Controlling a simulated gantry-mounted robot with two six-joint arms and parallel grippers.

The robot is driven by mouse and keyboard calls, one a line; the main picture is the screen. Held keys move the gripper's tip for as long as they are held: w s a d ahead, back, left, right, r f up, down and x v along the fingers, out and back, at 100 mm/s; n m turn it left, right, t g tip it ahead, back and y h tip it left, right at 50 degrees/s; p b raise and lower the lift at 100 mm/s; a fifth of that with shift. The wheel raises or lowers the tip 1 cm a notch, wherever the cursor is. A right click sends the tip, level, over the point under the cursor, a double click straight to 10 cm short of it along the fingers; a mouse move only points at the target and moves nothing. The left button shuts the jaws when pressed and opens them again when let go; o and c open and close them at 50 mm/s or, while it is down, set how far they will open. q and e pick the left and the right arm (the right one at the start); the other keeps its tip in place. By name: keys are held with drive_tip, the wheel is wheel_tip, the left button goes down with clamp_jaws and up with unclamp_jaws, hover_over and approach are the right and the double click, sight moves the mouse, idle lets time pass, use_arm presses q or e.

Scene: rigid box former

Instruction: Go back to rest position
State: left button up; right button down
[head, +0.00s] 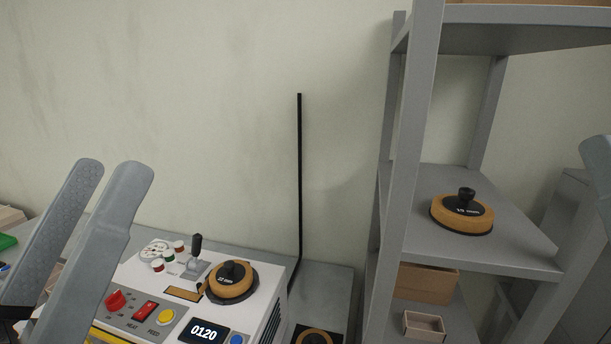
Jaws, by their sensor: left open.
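My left gripper (108,172) stands at the lower left in the head view, open and empty. Its two grey fingers point up in front of the left part of the white machine (135,272). At the right edge, part of a grey finger of my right gripper (597,160) shows in front of the shelf side. The rest of it is out of frame, so its opening cannot be seen.
A wooden disc with black knob (231,284) sits on the machine, beside a lever (196,251) and buttons. Another disc (462,212) lies on the grey shelf (515,250), above small boxes (425,325). A third disc (316,337) shows at the bottom edge.

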use_arm(q)
drive_tip(key=s+a+r+n+t+y+p, duration=0.1)
drive_tip(key=a+r+t+y+p, duration=0.15)
drive_tip(key=a+r+y, duration=0.4)
wheel_tip(320, 180, up, 33)
drive_tip(key=d+y+p, duration=0.1)
drive_tip(key=p, duration=3.4)
drive_tip(key=shift+d+f, duration=0.15)
drive_tip(key=shift+d, duration=0.2)
